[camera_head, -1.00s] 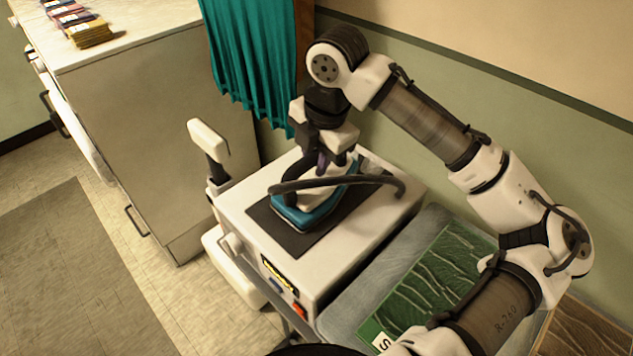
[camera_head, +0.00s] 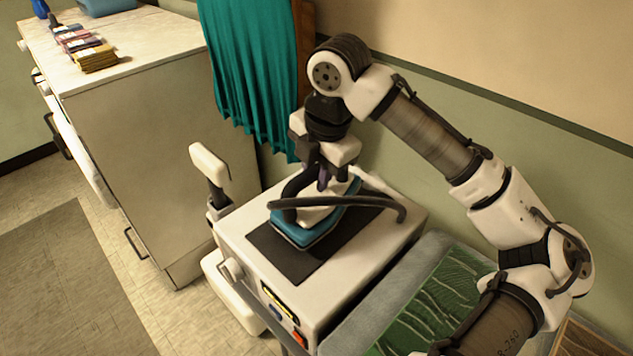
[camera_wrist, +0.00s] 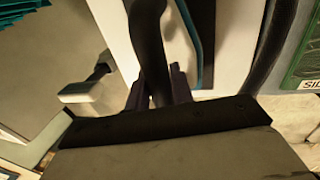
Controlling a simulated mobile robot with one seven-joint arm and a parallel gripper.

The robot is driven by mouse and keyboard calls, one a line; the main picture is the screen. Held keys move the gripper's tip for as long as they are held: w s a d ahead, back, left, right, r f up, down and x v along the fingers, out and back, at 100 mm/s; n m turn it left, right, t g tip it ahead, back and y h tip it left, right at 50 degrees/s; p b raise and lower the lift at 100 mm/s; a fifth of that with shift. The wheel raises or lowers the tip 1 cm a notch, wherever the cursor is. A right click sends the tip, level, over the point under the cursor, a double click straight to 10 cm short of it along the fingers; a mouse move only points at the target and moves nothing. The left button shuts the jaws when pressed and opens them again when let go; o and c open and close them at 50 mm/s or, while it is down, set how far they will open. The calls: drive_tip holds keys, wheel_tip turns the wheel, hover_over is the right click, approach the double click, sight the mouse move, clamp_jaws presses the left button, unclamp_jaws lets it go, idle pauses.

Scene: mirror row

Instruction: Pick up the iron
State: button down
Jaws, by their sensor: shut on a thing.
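The iron has a teal soleplate (camera_head: 290,232), a white body and a dark handle. In the head view it is over the dark mat (camera_head: 283,258) on top of the white box-like unit (camera_head: 250,277). It looks slightly raised off the mat, but the gap is hard to judge. My gripper (camera_head: 325,180) points down from above and is shut on the iron's dark handle. In the wrist view the handle (camera_wrist: 148,40) runs between the fingers (camera_wrist: 160,88). The fingertips are partly hidden there by the dark gripper body.
A dark hose (camera_head: 350,203) arches by the iron. A white-topped post (camera_head: 210,163) stands left of the unit. A pale cabinet (camera_head: 150,130) is further left, a teal curtain (camera_head: 245,70) behind. A green-topped padded surface (camera_head: 440,300) lies at right, near the wall.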

wheel_tip(320, 180, up, 18)
drive_tip(key=shift+f, duration=0.2)
